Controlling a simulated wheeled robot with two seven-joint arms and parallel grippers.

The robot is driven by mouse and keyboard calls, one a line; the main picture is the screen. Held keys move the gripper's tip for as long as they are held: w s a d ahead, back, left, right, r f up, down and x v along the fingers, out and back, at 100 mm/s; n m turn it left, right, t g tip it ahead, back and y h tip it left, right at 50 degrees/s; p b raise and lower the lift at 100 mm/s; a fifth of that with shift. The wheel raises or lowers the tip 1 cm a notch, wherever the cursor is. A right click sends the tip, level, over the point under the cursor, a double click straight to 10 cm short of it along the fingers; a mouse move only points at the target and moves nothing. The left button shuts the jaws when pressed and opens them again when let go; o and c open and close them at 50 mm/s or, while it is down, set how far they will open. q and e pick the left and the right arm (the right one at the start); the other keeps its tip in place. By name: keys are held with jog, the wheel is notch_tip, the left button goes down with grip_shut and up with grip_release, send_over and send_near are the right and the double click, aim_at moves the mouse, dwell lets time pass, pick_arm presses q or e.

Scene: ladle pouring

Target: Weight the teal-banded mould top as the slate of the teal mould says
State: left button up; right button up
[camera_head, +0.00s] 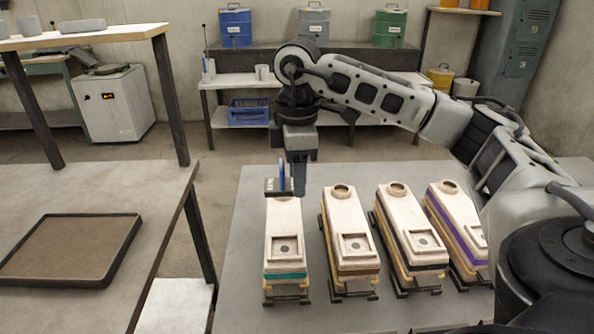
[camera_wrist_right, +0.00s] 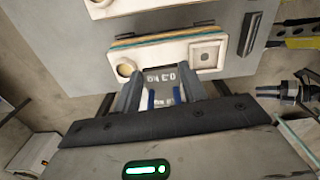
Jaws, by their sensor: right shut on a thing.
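The teal-banded mould (camera_head: 286,240) is the leftmost of the row on the grey table. It is pale, with a teal band near its front end and a square recess with a dark spot on top. My right gripper (camera_head: 291,186) is above its far end, shut on a dark weight (camera_head: 271,187) with a blue handle. In the right wrist view, the gripper (camera_wrist_right: 165,98) holds the weight (camera_wrist_right: 160,78), which carries pale markings, close to the mould (camera_wrist_right: 178,55) and its round opening. I cannot tell whether the weight touches the top. No slate is readable.
A shallow tray (camera_head: 130,235) lies on the left table. Table space left of the teal mould is clear.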

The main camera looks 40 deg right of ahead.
aim_at(297, 217)
jog(key=shift+f, duration=0.4)
pick_arm(q)
jog(key=shift+f, duration=0.2)
jog(key=shift+r, duration=0.1)
pick_arm(e)
jog(key=shift+f+b, duration=1.55)
jog(key=shift+f, duration=0.4)
jog(key=shift+f+b, duration=0.55)
jog(key=shift+f, duration=0.25)
pick_arm(q)
jog(key=shift+d+f+n+h, duration=0.3)
jog(key=shift+d+f, duration=0.05)
jog(key=shift+f, duration=0.3)
jog(key=shift+r, duration=0.1)
jog(key=shift+w+f, duration=0.15)
jog(key=shift+f, duration=0.1)
pick_arm(e)
jog(key=shift+f, duration=0.3)
